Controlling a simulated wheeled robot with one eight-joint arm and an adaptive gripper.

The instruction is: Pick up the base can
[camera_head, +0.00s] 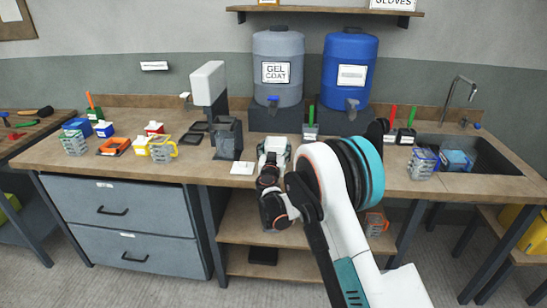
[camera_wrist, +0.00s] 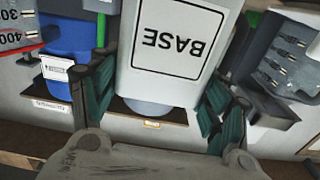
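The base can (camera_wrist: 165,76) is a pale, boxy container with a white label reading BASE, upside down in the wrist view. In the head view its pale top (camera_head: 274,147) shows at the worktop's front edge, partly hidden by my gripper (camera_head: 268,170). In the wrist view the teal finger pads of my gripper (camera_wrist: 157,105) stand on both sides of the can, close to its side edges. Whether both pads press on it is not clear. The can's lower parts are hidden in the head view.
The grey gel coat drum (camera_head: 278,66) and blue drum (camera_head: 349,68) stand on dark blocks behind the can. A white dispenser-like stand (camera_head: 209,85) and a white plate (camera_head: 243,168) are to its left. A sink (camera_head: 465,153) with cups is at right. My arm hides some worktop.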

